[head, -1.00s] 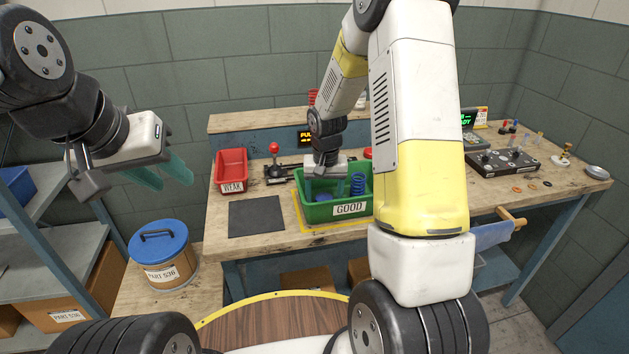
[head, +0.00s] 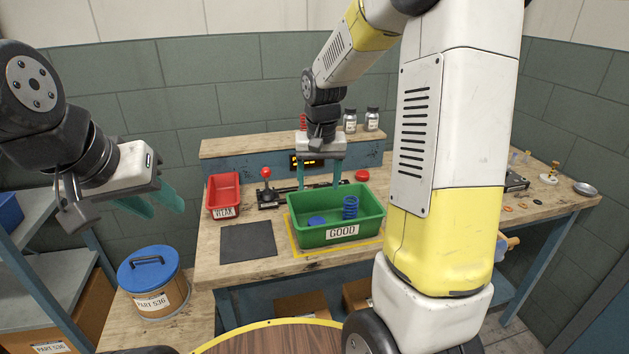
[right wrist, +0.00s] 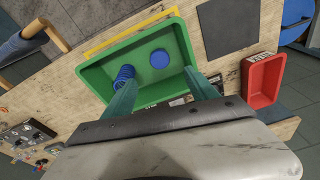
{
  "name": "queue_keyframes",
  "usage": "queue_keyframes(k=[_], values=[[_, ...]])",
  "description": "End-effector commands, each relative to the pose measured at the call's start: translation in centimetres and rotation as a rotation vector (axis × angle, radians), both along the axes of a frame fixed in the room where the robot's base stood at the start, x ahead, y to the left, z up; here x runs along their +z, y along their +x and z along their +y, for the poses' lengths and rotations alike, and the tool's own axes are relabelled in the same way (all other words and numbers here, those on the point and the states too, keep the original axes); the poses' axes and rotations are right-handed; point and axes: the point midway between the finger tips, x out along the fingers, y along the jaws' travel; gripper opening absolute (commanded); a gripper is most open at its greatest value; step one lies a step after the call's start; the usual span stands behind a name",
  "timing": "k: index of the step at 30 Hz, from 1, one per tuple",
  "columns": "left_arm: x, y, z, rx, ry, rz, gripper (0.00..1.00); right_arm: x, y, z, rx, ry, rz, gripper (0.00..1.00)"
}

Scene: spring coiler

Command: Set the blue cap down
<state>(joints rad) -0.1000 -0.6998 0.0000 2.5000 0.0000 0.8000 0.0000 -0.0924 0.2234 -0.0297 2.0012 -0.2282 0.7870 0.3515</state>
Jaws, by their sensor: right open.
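The blue cap (head: 317,220) is a flat blue disc lying on the floor of the green bin (head: 342,234) marked GOOD. It also shows in the right wrist view (right wrist: 159,58). A blue spring (head: 350,207) stands in the same bin, to the right of the cap in the head view. My right gripper (head: 318,184) is open and empty, above the back part of the bin, with its fingers apart and clear of the cap. My left gripper (head: 157,201) is open and empty, held in the air left of the bench.
A red bin (head: 223,196) marked WEAK and a dark mat (head: 248,239) lie left of the green bin. A lever device (head: 268,192) stands behind. A drum with a blue lid (head: 148,266) stands at the left. The bench to the right holds small parts.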

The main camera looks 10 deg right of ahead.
Motion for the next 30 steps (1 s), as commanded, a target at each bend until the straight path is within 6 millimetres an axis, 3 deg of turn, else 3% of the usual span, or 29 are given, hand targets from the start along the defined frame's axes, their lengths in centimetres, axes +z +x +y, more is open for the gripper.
queue_keyframes(k=[3,9,16,21,30], values=[[0.0,0.0,0.0,0.0,0.0,0.0,0.36,4.3,-3.3,0.0,0.028,0.03,-0.073,0.67],[0.0,0.0,0.0,0.0,0.0,0.0,0.36,9.8,-10.8,0.4,0.098,0.08,-0.209,0.67],[0.0,0.0,0.0,0.0,0.0,0.0,0.36,12.2,-18.2,1.1,0.173,0.115,-0.349,0.67],[0.0,0.0,0.0,0.0,0.0,0.0,0.36,12.4,-20.7,1.5,0.202,0.124,-0.401,0.67],[0.0,0.0,0.0,0.0,0.0,0.0,0.36,12.3,-21.2,1.6,0.209,0.126,-0.41,0.67]])
